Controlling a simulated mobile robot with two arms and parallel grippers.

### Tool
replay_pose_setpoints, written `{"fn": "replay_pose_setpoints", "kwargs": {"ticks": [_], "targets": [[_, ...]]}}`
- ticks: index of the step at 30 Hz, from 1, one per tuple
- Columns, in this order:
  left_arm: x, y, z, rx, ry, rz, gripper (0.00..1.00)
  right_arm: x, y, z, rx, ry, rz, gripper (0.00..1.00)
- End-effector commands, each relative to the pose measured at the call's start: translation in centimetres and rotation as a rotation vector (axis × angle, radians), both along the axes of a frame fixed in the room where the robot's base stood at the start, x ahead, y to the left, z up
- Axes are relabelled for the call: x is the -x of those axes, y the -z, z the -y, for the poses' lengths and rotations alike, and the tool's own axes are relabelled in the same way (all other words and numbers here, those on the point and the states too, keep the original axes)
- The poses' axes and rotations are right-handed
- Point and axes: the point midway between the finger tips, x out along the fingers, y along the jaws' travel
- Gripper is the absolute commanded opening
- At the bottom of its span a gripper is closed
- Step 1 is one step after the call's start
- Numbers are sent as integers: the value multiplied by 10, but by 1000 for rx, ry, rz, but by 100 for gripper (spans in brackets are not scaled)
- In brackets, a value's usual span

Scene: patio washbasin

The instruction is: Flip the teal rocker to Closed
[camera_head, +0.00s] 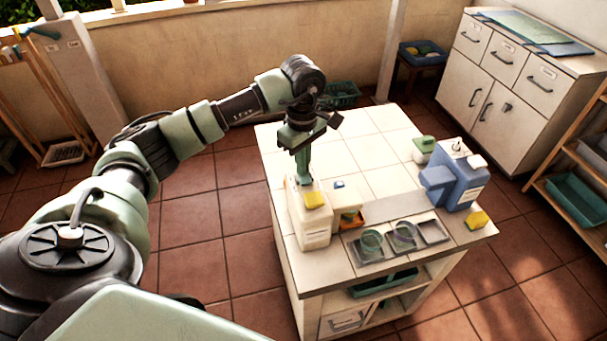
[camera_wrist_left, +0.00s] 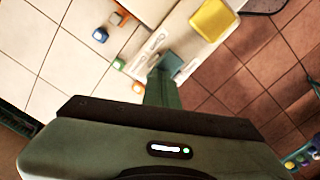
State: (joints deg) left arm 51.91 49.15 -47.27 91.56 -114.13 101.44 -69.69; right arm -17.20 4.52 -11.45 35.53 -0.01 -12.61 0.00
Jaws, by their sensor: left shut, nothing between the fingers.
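In the left wrist view, a small teal piece (camera_wrist_left: 173,64), which looks like the rocker, lies on the container's pale top near the yellow cap (camera_wrist_left: 213,19). In the head view my gripper hides it. My left gripper (camera_head: 303,180) points down at the container's top with its fingers shut and empty. In the left wrist view its fingertips (camera_wrist_left: 160,76) overlap the teal piece's edge; I cannot tell whether they touch it. The rocker's position cannot be read. My right gripper is out of view.
A small cream box with a blue knob (camera_head: 339,184) stands close right of the container. A grey tray (camera_head: 436,230) with rings lies at the front. A blue dispenser (camera_head: 463,188) and a yellow block (camera_head: 477,220) are at the right. The back counter tiles (camera_head: 365,130) are clear.

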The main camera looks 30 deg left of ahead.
Motion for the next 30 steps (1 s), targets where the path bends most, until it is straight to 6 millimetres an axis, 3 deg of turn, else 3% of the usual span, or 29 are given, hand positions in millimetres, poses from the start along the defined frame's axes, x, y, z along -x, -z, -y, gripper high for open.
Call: {"fn": "replay_pose_setpoints", "kwargs": {"ticks": [5,30], "targets": [[2,-3,1,1,2,-8,0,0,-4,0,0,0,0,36],[1,-69,0,0,1,-4,0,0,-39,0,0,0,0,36]]}}
